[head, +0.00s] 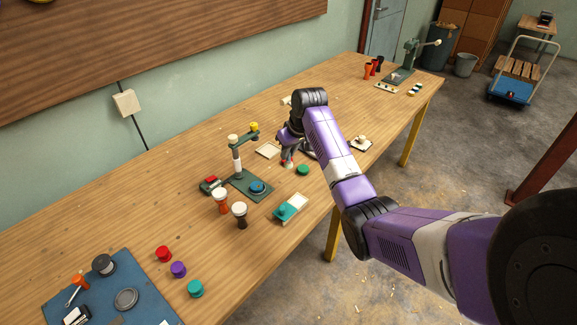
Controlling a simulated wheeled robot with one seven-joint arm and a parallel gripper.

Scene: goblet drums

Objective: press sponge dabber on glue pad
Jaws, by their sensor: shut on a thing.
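My gripper (286,154) points down over the middle of the workbench, at the end of my purple arm. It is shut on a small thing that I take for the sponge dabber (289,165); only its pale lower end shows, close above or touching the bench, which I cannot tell. The fingers show small red marks. The glue pad is not certain: a flat pale square (267,150) lies just left of my gripper, and a teal-and-white box (291,207) lies nearer the front edge. Neither is under the gripper.
A green press stand (237,165) stands left of my gripper. Two small goblet drums (239,214) stand in front of it. A green cap (303,169) lies close to the gripper's right. A blue mat (100,300) with tools is at front left.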

